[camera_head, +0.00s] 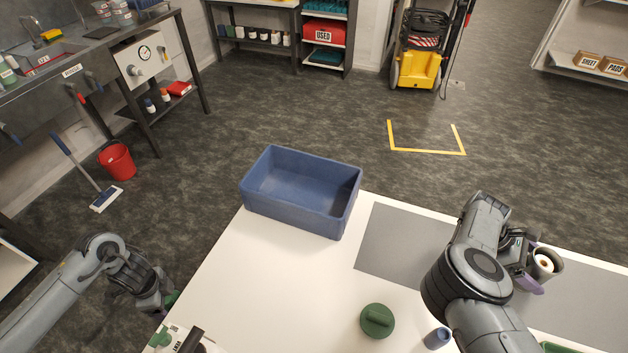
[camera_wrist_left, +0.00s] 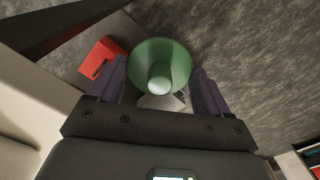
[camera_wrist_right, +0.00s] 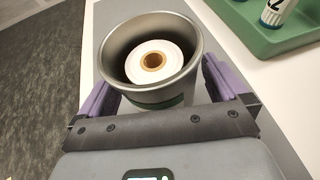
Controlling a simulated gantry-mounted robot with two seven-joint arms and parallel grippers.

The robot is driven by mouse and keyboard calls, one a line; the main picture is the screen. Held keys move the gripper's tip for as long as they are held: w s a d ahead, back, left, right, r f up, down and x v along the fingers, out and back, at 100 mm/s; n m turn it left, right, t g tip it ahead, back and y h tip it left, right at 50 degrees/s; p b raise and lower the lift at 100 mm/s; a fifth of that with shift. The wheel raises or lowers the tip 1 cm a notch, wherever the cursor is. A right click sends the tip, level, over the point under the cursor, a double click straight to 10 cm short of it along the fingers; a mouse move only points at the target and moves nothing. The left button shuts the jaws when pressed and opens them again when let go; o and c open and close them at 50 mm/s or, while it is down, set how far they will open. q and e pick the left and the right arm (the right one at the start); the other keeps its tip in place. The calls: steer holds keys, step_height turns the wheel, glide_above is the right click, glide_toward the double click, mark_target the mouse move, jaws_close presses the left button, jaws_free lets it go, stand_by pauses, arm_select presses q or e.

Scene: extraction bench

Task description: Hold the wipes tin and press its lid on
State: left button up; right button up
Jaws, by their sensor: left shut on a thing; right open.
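The wipes tin (camera_head: 556,272) is a grey metal cup with an open top and a white roll (camera_wrist_right: 155,62) inside. It stands upright on the grey mat at the right. My right gripper (camera_head: 535,268) is open, with one purple finger on each side of the tin (camera_wrist_right: 148,97); contact is unclear. A green round lid (camera_head: 377,320) with a raised bar handle lies on the white table. My left gripper (camera_head: 163,300), off the table's left edge, is shut on a green round piece (camera_wrist_left: 160,55) with a round knob. I cannot tell which green piece fits the tin.
A blue bin (camera_head: 297,213) stands at the table's far edge. A small blue cup (camera_head: 437,338) is right of the lid, close to my right arm. A white bottle (camera_head: 180,340) stands near the left corner. A green tray (camera_wrist_right: 275,38) is beside the tin.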

steer(key=shift+s+d+f, duration=0.2)
steer(key=shift+d, duration=0.1)
steer(key=shift+c, duration=0.3)
steer(key=c, duration=1.1)
steer(key=shift+r, duration=0.15)
arm_select(q)
steer(key=shift+r, duration=0.25)
arm_select(e)
steer(key=shift+r, duration=0.85)
arm_select(q)
step_height(320, 180, up, 2)
steer(key=shift+p, duration=1.2)
arm_select(e)
step_height(320, 180, up, 16)
